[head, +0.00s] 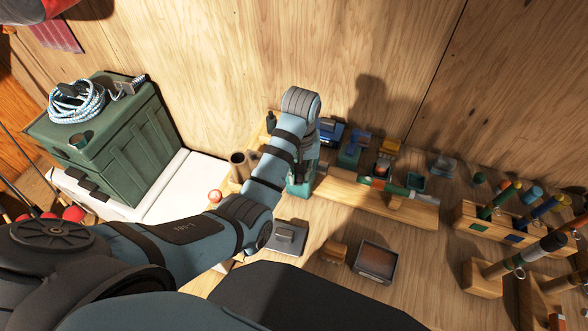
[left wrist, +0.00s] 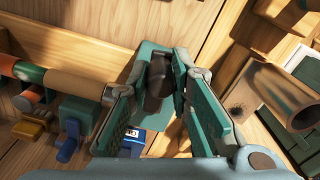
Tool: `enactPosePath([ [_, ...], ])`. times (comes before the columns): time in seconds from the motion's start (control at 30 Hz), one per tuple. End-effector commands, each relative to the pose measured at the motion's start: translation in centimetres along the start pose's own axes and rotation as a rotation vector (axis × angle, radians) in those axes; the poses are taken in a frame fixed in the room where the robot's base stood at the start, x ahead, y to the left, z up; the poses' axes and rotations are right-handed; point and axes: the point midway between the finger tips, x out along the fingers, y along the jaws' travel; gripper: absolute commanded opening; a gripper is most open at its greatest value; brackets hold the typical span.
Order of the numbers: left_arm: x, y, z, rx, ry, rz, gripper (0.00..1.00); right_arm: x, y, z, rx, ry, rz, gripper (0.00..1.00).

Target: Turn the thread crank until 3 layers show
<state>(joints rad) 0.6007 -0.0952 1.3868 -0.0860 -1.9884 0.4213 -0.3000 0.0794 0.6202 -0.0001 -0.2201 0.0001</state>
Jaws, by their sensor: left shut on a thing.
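My left gripper (head: 302,172) reaches down to the left end of a wooden rod stand (head: 410,208). In the left wrist view its fingers (left wrist: 160,72) close around a dark knob (left wrist: 157,88), which looks like the handle of the thread crank. A teal block (left wrist: 137,130) sits behind the knob, partly hidden by the fingers. A rod with orange, green and tan bands (left wrist: 75,82) runs up to this block; it also shows in the head view (head: 393,187). I cannot make out the thread layers. My right gripper is not in view.
A green box (head: 110,150) with coiled rope (head: 78,103) stands on a white chest (head: 165,190) at the left. A wooden tube (head: 238,165) stands left of my gripper. Small trays (head: 375,262) lie in front. A rack of colourful handles (head: 510,225) is at the right.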

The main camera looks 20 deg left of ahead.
Motion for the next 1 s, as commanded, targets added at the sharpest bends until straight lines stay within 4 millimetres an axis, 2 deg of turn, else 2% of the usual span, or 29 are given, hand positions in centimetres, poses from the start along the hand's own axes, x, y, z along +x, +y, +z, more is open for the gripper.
enactPosePath([
  [0.53,0.0,2.6,-0.3,-0.515,0.000,0.001,0.00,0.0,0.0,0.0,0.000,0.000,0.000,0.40],
  [1.0,-0.1,4.5,-1.5,-0.961,0.001,0.002,0.00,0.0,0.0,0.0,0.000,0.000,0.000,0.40],
])
